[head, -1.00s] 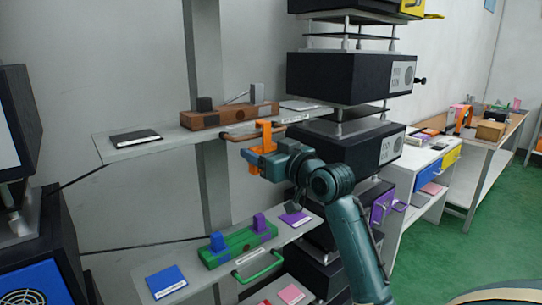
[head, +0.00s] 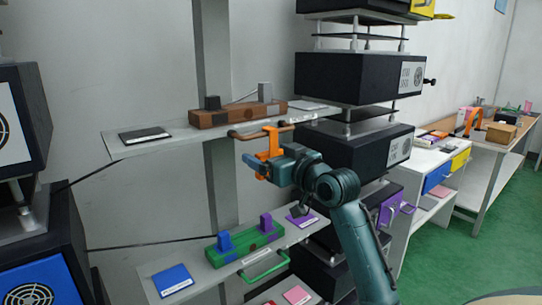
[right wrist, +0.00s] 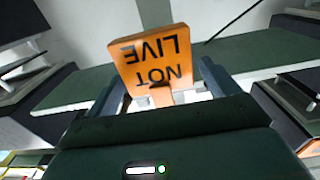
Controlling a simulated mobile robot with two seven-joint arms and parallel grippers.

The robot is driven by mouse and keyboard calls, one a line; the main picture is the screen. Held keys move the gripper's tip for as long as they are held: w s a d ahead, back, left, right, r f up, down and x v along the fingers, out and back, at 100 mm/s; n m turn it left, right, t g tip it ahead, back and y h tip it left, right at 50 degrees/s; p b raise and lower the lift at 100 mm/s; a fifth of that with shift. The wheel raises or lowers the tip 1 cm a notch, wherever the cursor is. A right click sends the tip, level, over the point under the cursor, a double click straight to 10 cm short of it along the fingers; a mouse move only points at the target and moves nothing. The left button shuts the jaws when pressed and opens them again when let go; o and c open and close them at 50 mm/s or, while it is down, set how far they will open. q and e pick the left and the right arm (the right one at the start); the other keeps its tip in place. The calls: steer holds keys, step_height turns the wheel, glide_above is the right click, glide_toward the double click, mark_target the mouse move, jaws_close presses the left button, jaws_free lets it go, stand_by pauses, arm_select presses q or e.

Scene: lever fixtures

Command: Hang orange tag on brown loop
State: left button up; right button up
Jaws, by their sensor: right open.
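The orange tag (head: 266,157) is upright at the brown loop (head: 244,135), which sticks out from the front edge of the upper shelf. The tag's top part crosses the loop's bar and looks hooked over it. My right gripper (head: 262,163) is open, with its jaws around the tag. In the right wrist view the tag (right wrist: 155,58) shows the words "NOT LIVE" upside down between the two spread fingers. The exact contact between hook and loop is too small to tell. My left gripper is not in view.
A brown lever block (head: 225,117) stands on the upper shelf (head: 180,137) above the loop. Below are a green lever block (head: 240,245) and a green loop (head: 264,266) on the lower shelf.

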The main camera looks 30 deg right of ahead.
steer(key=shift+s, duration=0.3)
arm_select(q)
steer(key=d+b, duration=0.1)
steer(key=b, duration=0.1)
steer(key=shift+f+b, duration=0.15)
steer(key=shift+b, duration=0.15)
arm_select(e)
steer(key=s+d, duration=0.1)
steer(key=s, duration=1.1)
steer(key=shift+s, duration=0.25)
